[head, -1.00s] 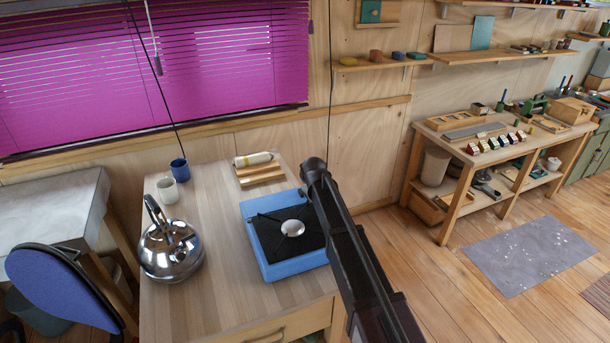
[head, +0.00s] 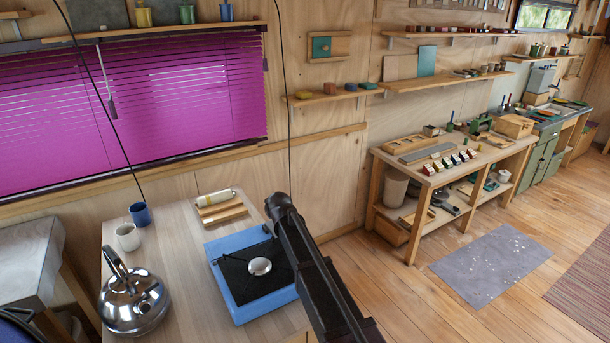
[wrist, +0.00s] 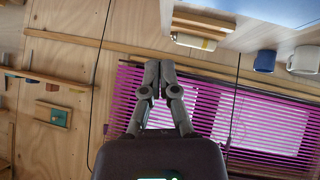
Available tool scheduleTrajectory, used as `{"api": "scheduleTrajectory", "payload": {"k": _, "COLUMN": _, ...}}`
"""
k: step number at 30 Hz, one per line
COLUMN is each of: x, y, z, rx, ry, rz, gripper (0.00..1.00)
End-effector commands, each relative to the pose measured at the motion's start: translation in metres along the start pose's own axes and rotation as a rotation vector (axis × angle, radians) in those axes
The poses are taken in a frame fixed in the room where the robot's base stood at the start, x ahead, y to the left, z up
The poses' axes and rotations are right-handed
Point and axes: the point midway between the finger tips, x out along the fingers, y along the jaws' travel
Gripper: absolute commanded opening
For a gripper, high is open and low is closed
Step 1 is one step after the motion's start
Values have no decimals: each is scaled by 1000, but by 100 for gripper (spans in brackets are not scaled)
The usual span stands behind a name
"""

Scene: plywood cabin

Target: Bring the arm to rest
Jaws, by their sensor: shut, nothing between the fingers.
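My arm shows in the head view as a dark link reaching up from the lower edge, beside the blue stove. The fingers of my gripper are hidden there. In the wrist view my gripper (wrist: 153,79) is shut and empty, its two fingertips together. Behind it are the plywood wall (wrist: 128,50) and the magenta blind (wrist: 240,115). The wrist picture is turned over, with the table's things along its top. My gripper touches nothing that I can see.
The table (head: 180,265) bears a steel kettle (head: 133,303), a blue camping stove (head: 232,295), a white mug (head: 128,237) and a blue mug (head: 140,214). A workbench (head: 440,172) stands along the wall at right. Open floor (head: 370,280) lies between.

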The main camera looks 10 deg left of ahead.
Motion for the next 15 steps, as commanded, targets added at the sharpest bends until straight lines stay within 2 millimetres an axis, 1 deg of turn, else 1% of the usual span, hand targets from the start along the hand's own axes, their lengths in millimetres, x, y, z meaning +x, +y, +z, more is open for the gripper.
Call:
{"api": "scheduleTrajectory", "payload": {"k": 2, "x": -1, "y": 2, "z": 3, "rx": 4, "ry": -5, "rz": 1, "gripper": 0}}
{"api": "scheduleTrajectory", "payload": {"k": 5, "x": -5, "y": 9, "z": 15, "rx": 17, "ry": -22, "rz": 4, "gripper": 0}}
{"api": "scheduleTrajectory", "payload": {"k": 8, "x": -12, "y": 22, "z": 37, "rx": 45, "ry": -57, "rz": 9, "gripper": 0}}
{"api": "scheduleTrajectory", "payload": {"k": 11, "x": -23, "y": 40, "z": 70, "rx": 85, "ry": -110, "rz": 17, "gripper": 0}}
{"api": "scheduleTrajectory", "payload": {"k": 14, "x": -39, "y": 60, "z": 111, "rx": 141, "ry": -178, "rz": 25, "gripper": 0}}
{"api": "scheduleTrajectory", "payload": {"k": 15, "x": -47, "y": 69, "z": 129, "rx": 165, "ry": -208, "rz": 29, "gripper": 0}}
